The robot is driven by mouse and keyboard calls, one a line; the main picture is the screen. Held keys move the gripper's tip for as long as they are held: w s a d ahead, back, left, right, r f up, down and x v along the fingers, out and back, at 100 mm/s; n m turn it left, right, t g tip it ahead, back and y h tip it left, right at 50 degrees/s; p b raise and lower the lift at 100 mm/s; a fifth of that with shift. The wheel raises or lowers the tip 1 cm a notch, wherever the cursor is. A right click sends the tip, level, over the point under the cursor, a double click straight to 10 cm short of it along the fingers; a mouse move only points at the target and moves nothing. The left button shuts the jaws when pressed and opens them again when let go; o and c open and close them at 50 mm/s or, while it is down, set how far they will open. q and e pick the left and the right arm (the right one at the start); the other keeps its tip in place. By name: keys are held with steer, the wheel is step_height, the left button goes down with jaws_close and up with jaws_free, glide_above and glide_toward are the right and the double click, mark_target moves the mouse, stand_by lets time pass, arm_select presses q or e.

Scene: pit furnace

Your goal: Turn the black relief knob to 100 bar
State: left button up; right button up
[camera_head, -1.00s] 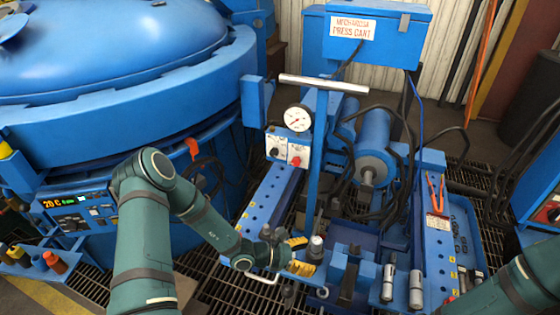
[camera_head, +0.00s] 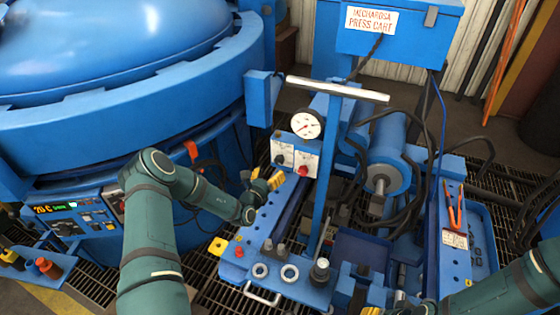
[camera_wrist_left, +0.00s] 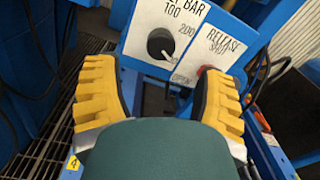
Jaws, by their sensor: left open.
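The black relief knob (camera_wrist_left: 160,43) sits on a white plate in the left wrist view, with number labels around it; its pale mark points to the lower right. The knob (camera_head: 280,159) shows small in the head view. My left gripper (camera_head: 266,178) is open and empty in front of the valve block. In the left wrist view its yellow fingers (camera_wrist_left: 160,100) are spread wide, with the knob beyond and between them, apart from both. My right gripper (camera_head: 392,309) is mostly cut off at the bottom edge of the head view.
A red release knob (camera_wrist_left: 203,70) sits right beside the black one. A pressure gauge (camera_head: 307,124) stands above the block, and a blue upright post (camera_head: 326,180) rises to its right. The large blue furnace (camera_head: 120,110) is on the left.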

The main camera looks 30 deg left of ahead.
mark_target(278, 163)
arm_select(q)
steer(key=w+b, duration=0.1)
steer(key=w, duration=0.7)
steer(key=shift+w, duration=0.2)
jaws_close()
